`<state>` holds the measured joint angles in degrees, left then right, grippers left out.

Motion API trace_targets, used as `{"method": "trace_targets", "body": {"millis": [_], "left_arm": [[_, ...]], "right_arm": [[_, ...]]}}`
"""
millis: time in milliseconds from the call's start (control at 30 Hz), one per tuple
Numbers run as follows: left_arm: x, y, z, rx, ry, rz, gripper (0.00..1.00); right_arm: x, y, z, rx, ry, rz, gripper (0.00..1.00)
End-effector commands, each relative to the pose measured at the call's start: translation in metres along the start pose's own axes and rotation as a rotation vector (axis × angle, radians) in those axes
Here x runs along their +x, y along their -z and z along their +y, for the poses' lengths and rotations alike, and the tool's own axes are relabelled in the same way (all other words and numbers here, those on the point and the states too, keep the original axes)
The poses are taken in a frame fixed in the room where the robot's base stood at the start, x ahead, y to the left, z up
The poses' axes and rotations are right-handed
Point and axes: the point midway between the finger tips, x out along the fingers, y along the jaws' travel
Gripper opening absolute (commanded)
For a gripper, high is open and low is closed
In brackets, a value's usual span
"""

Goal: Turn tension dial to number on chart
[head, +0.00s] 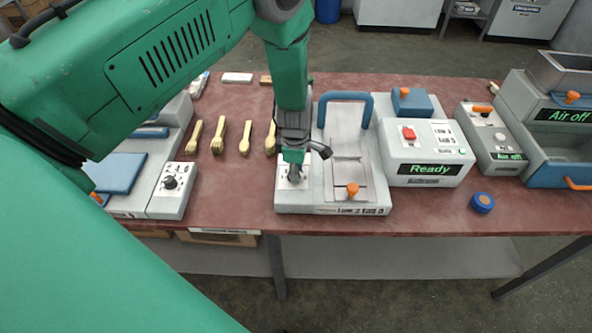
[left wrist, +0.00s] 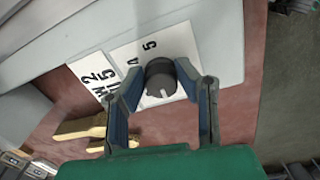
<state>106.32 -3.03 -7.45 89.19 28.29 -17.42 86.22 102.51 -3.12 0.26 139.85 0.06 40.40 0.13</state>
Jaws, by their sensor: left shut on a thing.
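The dark round tension dial (left wrist: 159,74) with a pale pointer mark sits on a white number plate (left wrist: 128,56) in the left wrist view. The numbers 4 and 5 show on the plate; others are hidden. A white card (left wrist: 88,74), possibly the chart, lies beside it with partly readable print including 2 and 5. My left gripper (left wrist: 161,88) has its blue fingers on both sides of the dial, shut on it. In the head view my left gripper (head: 294,172) reaches down onto the left end of the grey press (head: 330,209), covering most of the dial. My right gripper is out of view.
Several wooden spoons (head: 218,137) lie left of the press. Another unit with a black knob (head: 171,182) stands farther left. A white box reading Ready (head: 420,181) stands right, with a blue round object (head: 482,203) on bare red tabletop (head: 440,208).

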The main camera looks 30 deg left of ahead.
Motion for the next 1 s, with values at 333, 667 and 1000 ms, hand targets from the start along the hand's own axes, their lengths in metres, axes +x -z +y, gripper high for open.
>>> {"method": "trace_targets", "body": {"millis": [333,667,1000], "left_arm": [[0.002,0.0082,-0.0003,-0.006,-0.001,0.02,0.0],[0.0018,0.007,-0.0003,0.045,-0.001,0.015,0.0],[0.002,0.0056,-0.0001,0.283,0.0,0.008,0.0]], "right_arm": [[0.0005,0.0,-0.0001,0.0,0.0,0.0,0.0],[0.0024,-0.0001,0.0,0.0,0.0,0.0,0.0],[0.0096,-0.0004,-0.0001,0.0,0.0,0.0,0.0]]}}
